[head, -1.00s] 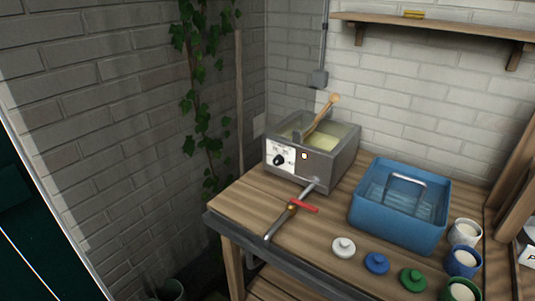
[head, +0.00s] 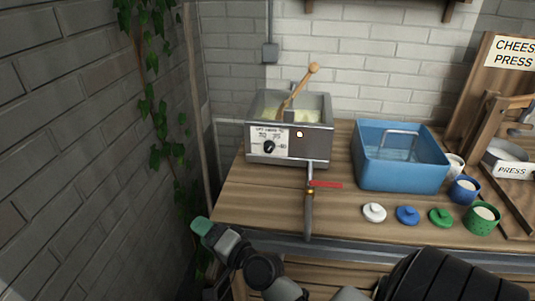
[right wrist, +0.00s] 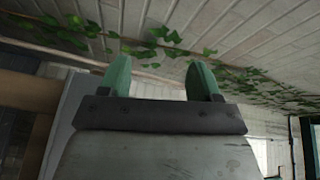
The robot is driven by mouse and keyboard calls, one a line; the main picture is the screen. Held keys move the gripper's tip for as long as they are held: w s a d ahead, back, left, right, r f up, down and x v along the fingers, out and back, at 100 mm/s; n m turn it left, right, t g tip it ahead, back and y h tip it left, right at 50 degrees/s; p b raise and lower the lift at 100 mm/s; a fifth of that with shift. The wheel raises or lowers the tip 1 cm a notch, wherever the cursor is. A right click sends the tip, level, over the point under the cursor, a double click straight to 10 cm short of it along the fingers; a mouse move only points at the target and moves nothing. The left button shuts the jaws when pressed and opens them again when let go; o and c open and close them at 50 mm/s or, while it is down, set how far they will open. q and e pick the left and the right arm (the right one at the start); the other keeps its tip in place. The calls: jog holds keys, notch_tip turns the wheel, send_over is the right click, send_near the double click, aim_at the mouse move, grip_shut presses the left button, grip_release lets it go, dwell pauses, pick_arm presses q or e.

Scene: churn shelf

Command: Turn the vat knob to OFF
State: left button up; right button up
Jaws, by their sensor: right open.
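The grey metal vat (head: 318,147) stands at the back left of the wooden table, with pale contents and a wooden paddle (head: 298,90) leaning in it. Its black knob (head: 269,147) sits on a white dial plate (head: 257,136) on the front left. The dial marks are too small to read surely. My right gripper (head: 201,226), with green fingertips, is in front of the table's left end, below and left of the knob and apart from it. In the right wrist view its two green fingers (right wrist: 161,78) are apart with nothing between them. My left gripper does not show.
A tap pipe with a red lever (head: 326,185) sticks out in front of the vat. A blue basin (head: 400,175) stands to its right. Several coloured lids and cups, including a green cup (head: 482,220), and a cheese press (head: 510,120) stand further right. Ivy (head: 150,100) hangs on the left wall.

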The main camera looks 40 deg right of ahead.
jog(key=w+d+r+m+t+h, duration=0.2)
jog(key=d+r+m+t+h, duration=0.15)
jog(key=d+m, duration=0.2)
jog(key=m+g+h, duration=1)
jog(key=m+h, duration=0.5)
jog(key=m, duration=1.3)
send_near(268, 150)
jog(key=shift+s+a+r, duration=0.15)
jog(key=shift+s+a, duration=0.15)
jog(key=shift+a, duration=0.05)
jog(key=shift+w+d+y, duration=0.15)
jog(key=shift+d+y, duration=0.1)
jog(key=x, duration=1)
jog(key=shift+d, duration=0.15)
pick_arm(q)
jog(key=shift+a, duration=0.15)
